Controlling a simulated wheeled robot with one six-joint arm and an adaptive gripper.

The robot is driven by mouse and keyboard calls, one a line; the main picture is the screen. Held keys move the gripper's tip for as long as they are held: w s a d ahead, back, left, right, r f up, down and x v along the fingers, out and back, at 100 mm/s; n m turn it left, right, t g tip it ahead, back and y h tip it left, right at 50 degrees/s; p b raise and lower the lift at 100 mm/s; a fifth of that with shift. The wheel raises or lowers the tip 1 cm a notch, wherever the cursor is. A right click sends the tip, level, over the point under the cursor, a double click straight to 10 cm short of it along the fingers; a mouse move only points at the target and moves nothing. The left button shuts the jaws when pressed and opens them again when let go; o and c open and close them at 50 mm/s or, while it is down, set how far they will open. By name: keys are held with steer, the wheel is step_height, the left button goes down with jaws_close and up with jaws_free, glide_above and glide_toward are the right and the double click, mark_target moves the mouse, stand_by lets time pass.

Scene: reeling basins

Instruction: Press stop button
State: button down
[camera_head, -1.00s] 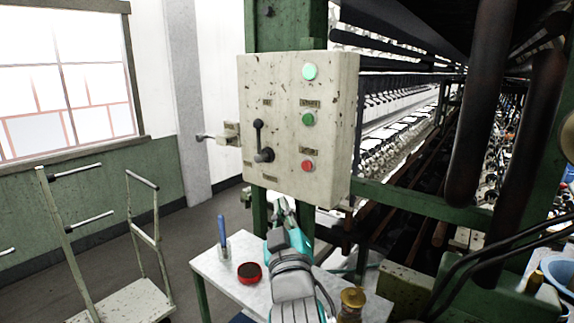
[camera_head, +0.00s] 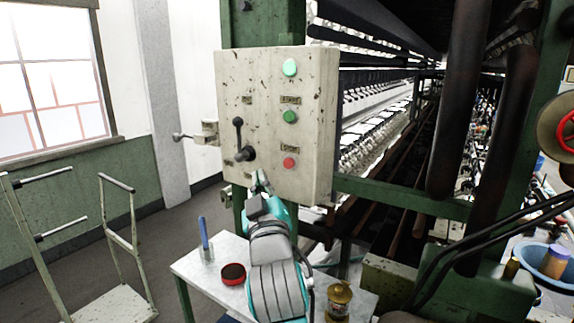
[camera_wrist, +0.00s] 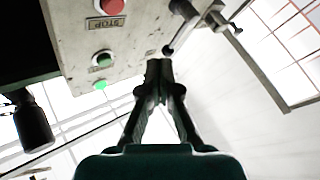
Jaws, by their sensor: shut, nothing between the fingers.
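The red stop button (camera_head: 290,162) is at the lower right of the white control box (camera_head: 262,120) in the head view. It also shows at the top of the wrist view (camera_wrist: 111,6), beside a plate reading STOP. Above it on the box are a green button (camera_head: 290,117) and a lit green lamp (camera_head: 290,67). My gripper (camera_head: 260,180) is shut and empty, just below the lever and to the lower left of the red button. In the wrist view its fingertips (camera_wrist: 160,68) point toward the box, apart from the red button.
A black lever (camera_head: 243,150) sticks out of the box left of the red button, close to my gripper. A cart (camera_head: 115,305) stands left.

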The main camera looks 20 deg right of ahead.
steer(key=shift+w+d, duration=0.65)
steer(key=shift+d, duration=0.25)
steer(key=shift+w+d, duration=0.65)
steer(key=shift+d, duration=0.25)
steer(key=shift+w+d, duration=0.65)
steer(key=shift+d, duration=0.25)
steer(key=shift+w+d, duration=0.25)
steer(key=shift+d, duration=0.05)
steer(key=shift+w+d, duration=0.25)
steer(key=shift+d, duration=0.15)
stand_by(0.4)
steer(key=shift+a, duration=0.1)
steer(key=shift+s+a, duration=0.5)
steer(key=shift+a, duration=0.1)
steer(key=shift+s+a, duration=0.75)
steer(key=shift+a, duration=0.3)
steer(key=shift+s+a, duration=0.75)
steer(key=shift+a, duration=0.25)
